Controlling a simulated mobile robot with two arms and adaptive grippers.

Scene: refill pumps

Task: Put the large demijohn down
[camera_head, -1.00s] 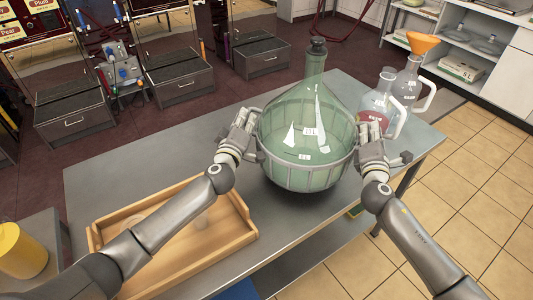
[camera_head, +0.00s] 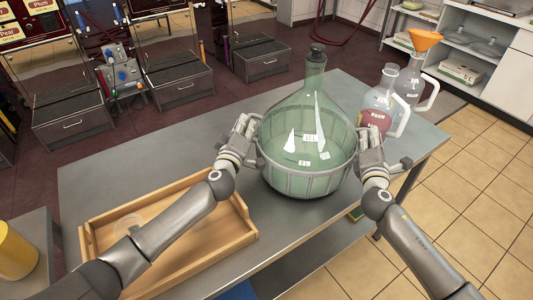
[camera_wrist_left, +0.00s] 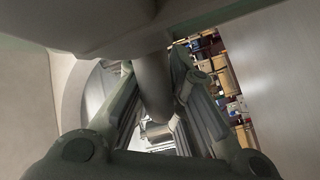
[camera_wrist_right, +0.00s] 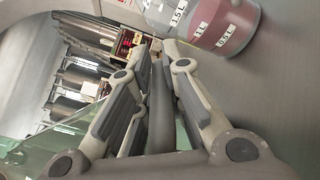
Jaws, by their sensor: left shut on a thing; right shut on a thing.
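The large demijohn (camera_head: 308,110) is a green glass bottle with a dark stopper, upright in a grey-green slatted basket (camera_head: 305,180) with side handles. It is over the right half of the metal table (camera_head: 110,175). Its base is at or very close to the tabletop; I cannot tell whether it touches. My left gripper (camera_head: 246,135) is shut on the basket's left handle, and a grey bar (camera_wrist_left: 150,85) runs between its fingers in the left wrist view. My right gripper (camera_head: 366,145) is shut on the right handle. The far side of the basket is hidden.
Behind my right gripper stand a jug with red liquid (camera_head: 376,118) and a clear jug (camera_head: 408,88) with an orange funnel (camera_head: 425,40). A wooden tray (camera_head: 245,228) with clear glassware lies at the front left. The table is bare between the tray and its back edge.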

